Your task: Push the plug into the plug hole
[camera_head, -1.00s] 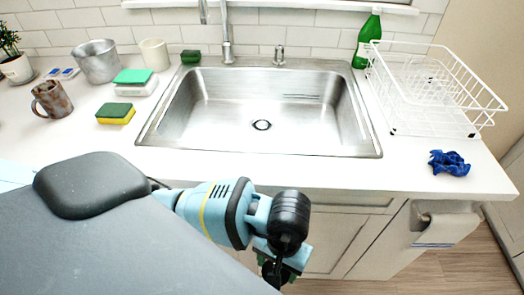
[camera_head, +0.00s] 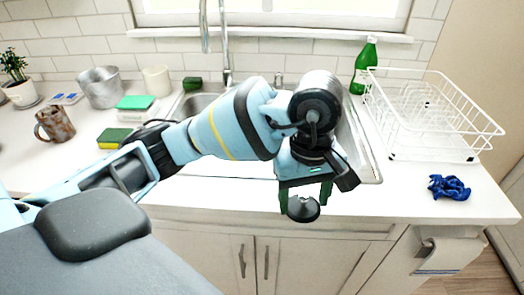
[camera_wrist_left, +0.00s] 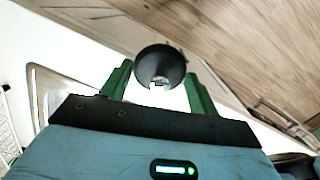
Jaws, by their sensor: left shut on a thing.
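My left gripper (camera_head: 306,192) has its green fingers closed on the plug (camera_head: 303,210), a small dark round stopper with a metal top. It holds the plug in the air in front of the sink, over the counter's front edge in the head view. In the left wrist view the plug (camera_wrist_left: 160,65) sits between the tips of the left gripper's fingers (camera_wrist_left: 158,82). The steel sink (camera_head: 362,150) is set in the counter behind my left arm. The plug hole is hidden behind my arm. My right gripper is not in view.
A white dish rack (camera_head: 430,125), a green bottle (camera_head: 366,65) and a blue cloth (camera_head: 449,188) are right of the sink. A rusty mug (camera_head: 55,124), sponges (camera_head: 115,138) and a metal pot (camera_head: 99,88) are on the left. A tall faucet (camera_head: 225,45) stands behind the sink.

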